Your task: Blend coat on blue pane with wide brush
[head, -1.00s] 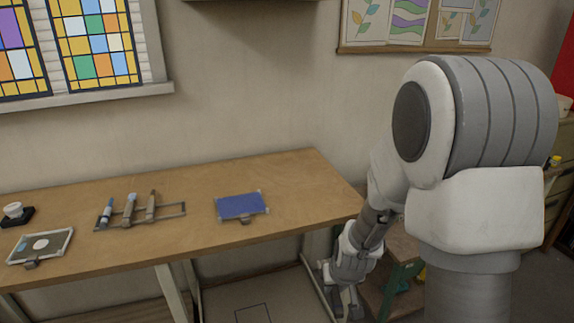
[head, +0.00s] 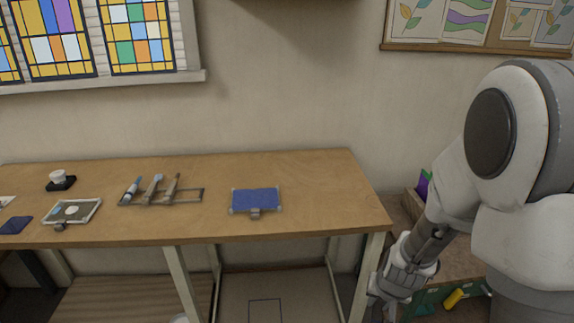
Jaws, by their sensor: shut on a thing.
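A blue pane (head: 255,200) lies in a light frame with a small grey clip at its front, right of the middle of the workbench. A grey rack (head: 190,197) to its left holds several slim tools, one with a blue part (head: 132,188); its right end looks bare. I cannot tell which tool, if any, is the wide brush. My gripper (head: 381,297) hangs low beyond the bench's right end, apart from the pane. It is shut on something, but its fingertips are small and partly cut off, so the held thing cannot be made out.
The wooden workbench (head: 310,195) is clear right of the pane. A framed tray (head: 88,213) with pale paint patches, a dark flat square (head: 15,225) and a white pot on a black base (head: 59,177) stand at the left. A low shelf with a yellow thing (head: 453,299) is by my arm.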

